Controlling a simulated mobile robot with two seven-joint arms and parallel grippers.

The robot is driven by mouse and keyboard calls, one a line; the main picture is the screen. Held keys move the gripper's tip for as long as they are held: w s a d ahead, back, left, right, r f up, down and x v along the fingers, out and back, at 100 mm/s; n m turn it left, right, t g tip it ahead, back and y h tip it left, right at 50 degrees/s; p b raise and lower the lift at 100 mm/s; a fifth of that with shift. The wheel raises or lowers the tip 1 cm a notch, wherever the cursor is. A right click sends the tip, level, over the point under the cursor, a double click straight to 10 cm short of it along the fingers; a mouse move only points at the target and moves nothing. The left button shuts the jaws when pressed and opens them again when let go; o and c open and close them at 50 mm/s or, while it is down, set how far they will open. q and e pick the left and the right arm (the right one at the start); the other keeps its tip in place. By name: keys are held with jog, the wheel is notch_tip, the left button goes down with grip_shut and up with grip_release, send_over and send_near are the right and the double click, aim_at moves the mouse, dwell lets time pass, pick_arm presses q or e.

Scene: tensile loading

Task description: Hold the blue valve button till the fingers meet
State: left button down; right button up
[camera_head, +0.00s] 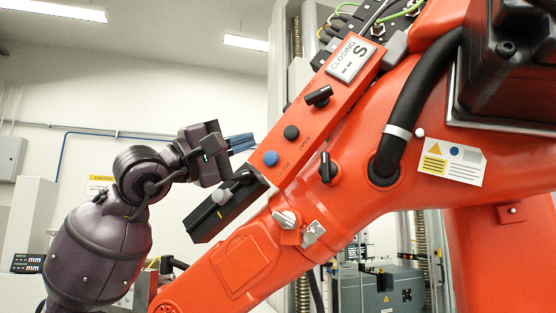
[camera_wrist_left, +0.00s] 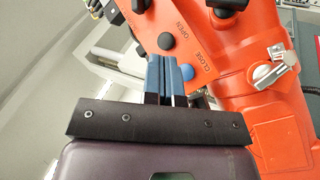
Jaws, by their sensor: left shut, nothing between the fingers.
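The round blue valve button (camera_head: 270,158) sits on the orange control panel beside the word CLOSE. My left gripper (camera_head: 252,141) has blue fingers that lie together with nothing between them. In the head view its fingertips stop to the upper left of the blue button, with a small gap in the picture. In the left wrist view the fingertips (camera_wrist_left: 163,58) are together, and the blue button (camera_wrist_left: 187,73) shows beside them, partly hidden. Whether they touch the panel, I cannot tell. My right gripper is out of view.
A black button (camera_head: 291,132) by the word OPEN sits just above the blue one. Black selector knobs (camera_head: 318,96) (camera_head: 325,167) flank the buttons. A black box (camera_head: 225,205) lies below the panel's lower end. A thick black hose (camera_head: 420,95) crosses the orange machine.

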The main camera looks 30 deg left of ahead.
aim_at(271, 158)
pick_arm(q)
jog(key=shift+f+m+y, duration=0.1)
jog(key=shift+m+y, duration=0.2)
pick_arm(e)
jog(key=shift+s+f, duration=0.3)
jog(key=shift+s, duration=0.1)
pick_arm(q)
jog(key=shift+s, duration=0.1)
jog(key=w+p, duration=0.1)
jog(key=w, duration=0.2)
jog(key=w+a+p, duration=0.1)
jog(key=w, duration=0.1)
jog(key=w+p, duration=0.1)
jog(key=w, duration=0.2)
jog(key=shift+w+a+p, duration=0.25)
jog(key=shift+w+p, duration=0.05)
jog(key=shift+w, duration=0.05)
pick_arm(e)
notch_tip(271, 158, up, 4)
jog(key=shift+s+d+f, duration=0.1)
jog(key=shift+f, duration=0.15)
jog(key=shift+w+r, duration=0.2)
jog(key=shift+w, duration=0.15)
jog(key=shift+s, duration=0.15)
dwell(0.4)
